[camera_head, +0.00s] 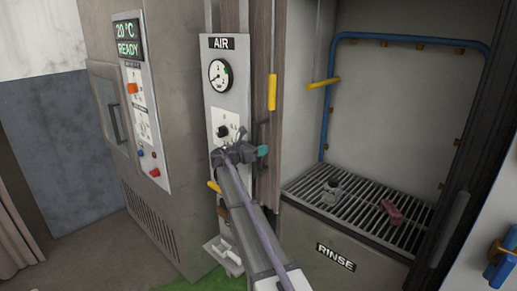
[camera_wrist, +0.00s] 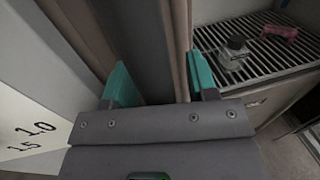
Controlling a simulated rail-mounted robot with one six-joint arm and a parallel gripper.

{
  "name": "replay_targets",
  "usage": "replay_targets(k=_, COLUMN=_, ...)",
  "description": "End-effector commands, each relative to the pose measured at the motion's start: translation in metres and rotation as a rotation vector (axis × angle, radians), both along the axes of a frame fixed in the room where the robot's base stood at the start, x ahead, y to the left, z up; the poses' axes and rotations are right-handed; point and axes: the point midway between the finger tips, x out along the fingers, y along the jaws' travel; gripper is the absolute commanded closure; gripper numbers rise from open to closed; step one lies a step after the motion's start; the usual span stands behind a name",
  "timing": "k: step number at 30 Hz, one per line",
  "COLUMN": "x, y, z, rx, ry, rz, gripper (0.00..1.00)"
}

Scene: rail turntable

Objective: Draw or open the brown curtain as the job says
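The brown curtain (camera_head: 264,50) hangs bunched in narrow vertical folds at the left edge of the rinse booth. In the wrist view, brown folds (camera_wrist: 150,50) stand between and beyond the teal fingertips. My gripper (camera_head: 242,152) is in front of the AIR panel and the curtain's edge, partly hiding both. The wrist view shows my gripper (camera_wrist: 162,85) open, its fingers well apart. I cannot tell whether either finger touches the curtain.
The AIR panel (camera_head: 219,100) with gauge and knob stands just left. A yellow handle (camera_head: 272,92) hangs before the curtain; another yellow handle (camera_head: 323,83) hangs in the booth. A glass jar (camera_head: 331,190) and a pink object (camera_head: 391,211) rest on the grating (camera_head: 355,213).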

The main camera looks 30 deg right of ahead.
Motion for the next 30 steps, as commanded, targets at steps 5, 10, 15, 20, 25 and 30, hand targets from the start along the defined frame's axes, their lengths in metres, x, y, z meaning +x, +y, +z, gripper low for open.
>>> replay_targets(k=5, x=0.0, y=0.0, z=0.0, rx=0.0, ry=0.0, rz=0.0, gripper=0.64)
replay_targets(k=10, x=0.0, y=0.0, z=0.0, rx=0.0, ry=0.0, rz=0.0, gripper=0.8)
replay_targets(k=15, x=0.0, y=0.0, z=0.0, rx=0.0, ry=0.0, rz=0.0, gripper=0.96)
replay_targets(k=20, x=0.0, y=0.0, z=0.0, rx=0.0, ry=0.0, rz=0.0, gripper=1.0)
replay_targets(k=25, x=-0.002, y=0.0, z=0.0, rx=0.0, ry=0.0, rz=-0.001, gripper=1.0)
replay_targets(k=30, x=-0.016, y=-0.005, z=0.0, rx=0.0, ry=0.0, rz=-0.002, gripper=1.0)
